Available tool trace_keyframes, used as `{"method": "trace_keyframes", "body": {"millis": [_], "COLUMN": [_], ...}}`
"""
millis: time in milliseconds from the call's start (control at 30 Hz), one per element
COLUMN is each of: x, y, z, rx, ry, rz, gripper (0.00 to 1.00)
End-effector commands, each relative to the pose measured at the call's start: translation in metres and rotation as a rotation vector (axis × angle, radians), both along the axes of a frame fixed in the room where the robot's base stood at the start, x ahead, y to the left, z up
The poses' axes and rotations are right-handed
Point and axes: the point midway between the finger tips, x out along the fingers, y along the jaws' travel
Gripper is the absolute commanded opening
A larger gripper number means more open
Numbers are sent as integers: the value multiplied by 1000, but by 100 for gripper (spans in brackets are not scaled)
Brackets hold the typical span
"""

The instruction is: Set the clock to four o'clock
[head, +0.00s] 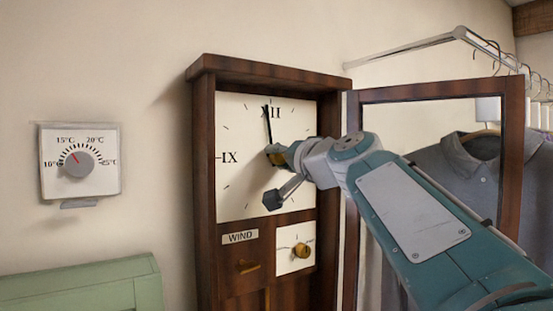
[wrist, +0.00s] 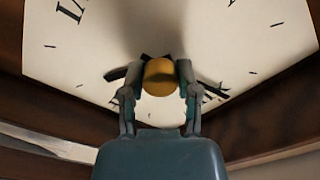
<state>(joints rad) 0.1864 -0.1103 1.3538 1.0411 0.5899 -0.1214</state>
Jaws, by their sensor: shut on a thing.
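The clock (head: 207,150) is a tall dark wooden case on the wall, with a white dial (head: 238,190) marked XII at the top and IX at the left. A long black hand (head: 267,124) points just left of XII. My gripper (head: 282,154) is at the dial's centre. In the wrist view my gripper (wrist: 160,88) is shut on a round brass knob (wrist: 159,76), one finger on each side. Dark hand parts (wrist: 212,88) show on both sides of the knob. The short hand's direction is not clear, and my arm hides the dial's right side.
The clock's framed door (head: 511,160) stands open at the right, close to my arm. A thermostat (head: 79,161) and a clothes rail (head: 410,48) are nearby.

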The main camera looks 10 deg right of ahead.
Motion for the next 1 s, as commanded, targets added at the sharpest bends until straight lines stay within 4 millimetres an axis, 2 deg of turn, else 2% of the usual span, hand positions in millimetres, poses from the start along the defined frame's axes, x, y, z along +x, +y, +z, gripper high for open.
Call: {"method": "trace_keyframes", "body": {"millis": [333,867,900,933,1000], "x": [1,1,1,1,1], "y": [0,0,0,0,0], "z": [-2,-3,-3,-3,-2], "rx": [123,140,140,140,139], "ry": [44,51,51,51,50], "rz": [0,0,0,0,0], "gripper": [0,0,60,73,76]}}
